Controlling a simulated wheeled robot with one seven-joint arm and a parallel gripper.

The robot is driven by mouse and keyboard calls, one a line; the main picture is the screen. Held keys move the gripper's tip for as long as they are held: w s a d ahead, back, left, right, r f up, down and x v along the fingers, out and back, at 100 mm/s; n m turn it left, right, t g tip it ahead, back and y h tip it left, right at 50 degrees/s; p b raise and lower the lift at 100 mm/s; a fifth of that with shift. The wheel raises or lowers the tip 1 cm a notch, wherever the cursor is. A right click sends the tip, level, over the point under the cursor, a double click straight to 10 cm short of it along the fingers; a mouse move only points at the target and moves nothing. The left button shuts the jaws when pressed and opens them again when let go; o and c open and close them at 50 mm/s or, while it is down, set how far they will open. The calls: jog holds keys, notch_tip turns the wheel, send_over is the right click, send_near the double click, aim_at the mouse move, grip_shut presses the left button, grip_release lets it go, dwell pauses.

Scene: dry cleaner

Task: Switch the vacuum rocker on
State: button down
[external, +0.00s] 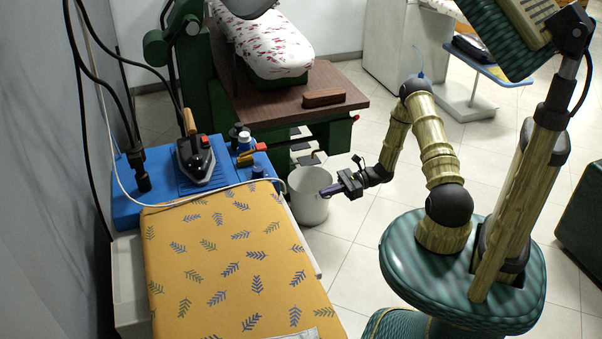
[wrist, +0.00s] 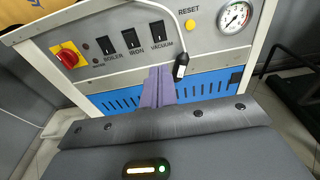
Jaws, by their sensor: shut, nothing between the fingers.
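The black vacuum rocker (wrist: 158,31) is on the grey control panel (wrist: 208,45) in the wrist view, above its VACUUM label. It is the rightmost of three rockers. Its tilt is too small to read. My gripper (wrist: 158,72) has purple fingers, shut and empty, with the tips just below the label and in line with the rocker. I cannot tell how far the tips are from the panel. In the external view my gripper (external: 328,191) points left toward the ironing table (external: 235,255); the panel face is hidden there.
The iron rocker (wrist: 131,38) and boiler rocker (wrist: 105,45) sit left of the vacuum rocker. A red knob (wrist: 68,55), yellow reset button (wrist: 191,25) and gauge (wrist: 234,17) flank them. A cable with a black end (wrist: 181,66) hangs just right of my fingers. A bin (external: 309,195) stands nearby.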

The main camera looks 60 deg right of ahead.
jog(key=shift+a, duration=0.1)
jog(key=x, duration=1.4)
jog(key=shift+w+a+f, duration=0.1)
dwell(0.3)
jog(key=s+d+f, duration=0.2)
jog(key=s+d, duration=0.8)
jog(key=shift+w, duration=0.1)
dwell(0.4)
